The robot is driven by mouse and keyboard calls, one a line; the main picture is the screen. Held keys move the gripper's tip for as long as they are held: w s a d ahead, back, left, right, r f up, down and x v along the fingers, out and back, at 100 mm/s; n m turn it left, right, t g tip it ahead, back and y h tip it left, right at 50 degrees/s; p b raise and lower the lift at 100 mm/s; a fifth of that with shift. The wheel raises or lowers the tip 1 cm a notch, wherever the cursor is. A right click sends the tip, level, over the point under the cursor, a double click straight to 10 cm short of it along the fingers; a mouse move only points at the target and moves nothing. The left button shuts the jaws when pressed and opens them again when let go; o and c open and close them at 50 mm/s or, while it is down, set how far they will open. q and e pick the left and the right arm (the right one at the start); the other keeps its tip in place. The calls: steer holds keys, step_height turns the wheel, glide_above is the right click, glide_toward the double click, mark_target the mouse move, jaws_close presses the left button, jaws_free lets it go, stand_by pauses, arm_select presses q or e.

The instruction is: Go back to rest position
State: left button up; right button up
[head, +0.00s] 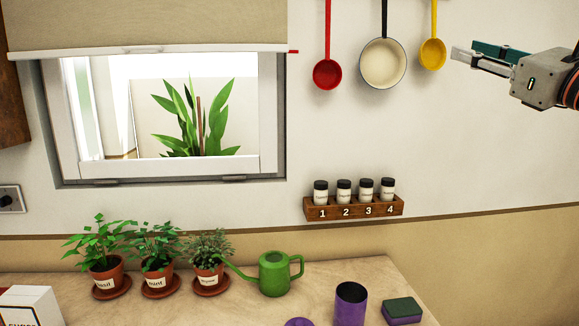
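My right gripper (475,54) is at the upper right, in front of the wall and to the right of the yellow ladle. Its arm comes in from the right edge. One pale grey finger and a teal bar beside it point to the left. I cannot tell whether the teal bar is a finger or a held thing, nor how wide the fingers are apart. The gripper touches nothing on the wall that I can see. My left gripper is not in view.
A red ladle (327,74), a white pan (383,64) and a yellow ladle (433,54) hang on the wall. A spice rack (353,208) is below. The counter (330,275) holds potted herbs (157,283), a green watering can (274,274), a purple cup (350,306) and a sponge (402,311).

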steer(key=s+a+f+g+y, duration=0.2)
steer(key=s+a+f+y, duration=0.3)
steer(key=a+f+y, duration=0.8)
steer(key=s+d+f+m+h, duration=0.2)
steer(key=d+f+m+h, duration=0.3)
steer(key=f+m+h, duration=0.5)
steer(key=s+d+f+m+h, duration=0.1)
steer(key=d+f+m+h, duration=0.4)
steer(key=f+m+h, duration=0.5)
steer(key=s+d+f+m+h, duration=0.2)
steer(key=d+f+m+h, duration=0.4)
steer(key=f+m, duration=0.65)
steer(key=s+a+f+m+g+y, duration=0.1)
steer(key=s+a+f+m+g, duration=0.1)
steer(key=s+f+g, duration=0.7)
steer(key=s+a+f+m+g, duration=0.1)
steer(key=s+f+g, duration=0.1)
steer(key=s+f, duration=1.2)
steer(key=w+a+f+m+t+y, duration=0.1)
steer(key=a+f+y, duration=0.3)
steer(key=a+f, duration=0.4)
steer(key=w+a+f+m+t+y, duration=0.2)
steer(key=w+a+f+y, duration=0.1)
steer(key=a+f, duration=0.5)
steer(key=shift+w+f+y, duration=0.4)
steer(key=shift+w+f, duration=0.05)
steer(key=shift+w, duration=0.35)
